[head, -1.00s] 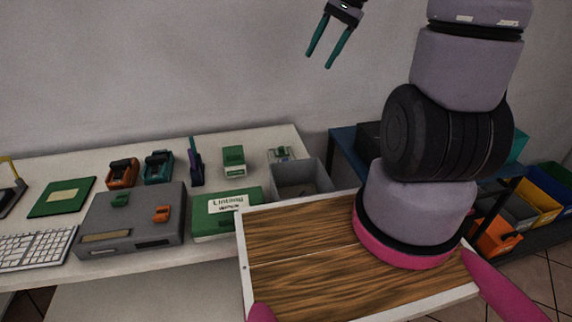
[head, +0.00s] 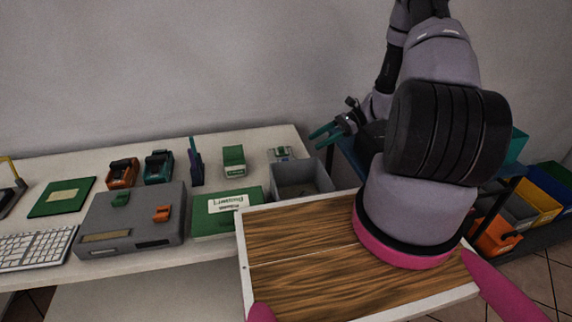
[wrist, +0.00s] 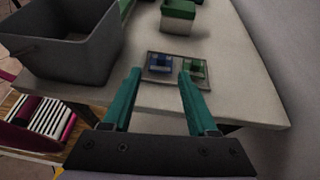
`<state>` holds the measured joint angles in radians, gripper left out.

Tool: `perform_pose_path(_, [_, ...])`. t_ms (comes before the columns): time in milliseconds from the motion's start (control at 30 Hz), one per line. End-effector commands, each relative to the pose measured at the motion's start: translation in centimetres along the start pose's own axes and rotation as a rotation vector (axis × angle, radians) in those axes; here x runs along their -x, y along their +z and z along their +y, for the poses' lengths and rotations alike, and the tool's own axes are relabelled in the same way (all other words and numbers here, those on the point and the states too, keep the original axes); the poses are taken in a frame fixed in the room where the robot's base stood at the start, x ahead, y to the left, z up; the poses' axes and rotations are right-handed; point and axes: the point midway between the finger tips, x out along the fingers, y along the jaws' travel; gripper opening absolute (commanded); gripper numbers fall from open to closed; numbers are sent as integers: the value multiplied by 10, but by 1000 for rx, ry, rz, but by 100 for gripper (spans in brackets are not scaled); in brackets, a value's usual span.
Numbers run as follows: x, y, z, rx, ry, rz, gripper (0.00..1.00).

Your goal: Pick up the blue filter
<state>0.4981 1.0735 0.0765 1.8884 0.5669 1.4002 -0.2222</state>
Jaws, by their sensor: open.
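The blue filter (wrist: 159,65) sits in the left part of a small flat tray (wrist: 178,56) on the white table, with a green piece (wrist: 194,66) beside it. In the head view the small tray (head: 281,154) is at the table's right end, and the colours in it are hard to make out. My gripper (head: 316,141) is to the right of the tray, tilted towards it. In the wrist view my gripper (wrist: 161,82) has its two teal fingers apart, with the blue filter ahead of the gap and nothing between them.
A grey bin (head: 301,179) stands just in front of the tray. A green-and-white box (head: 233,161) stands to its left, with a larger green box (head: 228,209) nearer. A grey case (head: 132,220) lies further left. The wall is close behind the table.

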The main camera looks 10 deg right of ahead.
Motion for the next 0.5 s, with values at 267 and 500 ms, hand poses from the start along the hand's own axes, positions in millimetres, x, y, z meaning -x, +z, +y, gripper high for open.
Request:
perform_pose_path(267, [-26,-15,2,-39,-18,-38,59])
perform_pose_path(500, [-59,-14,2,-39,-18,-35,59])
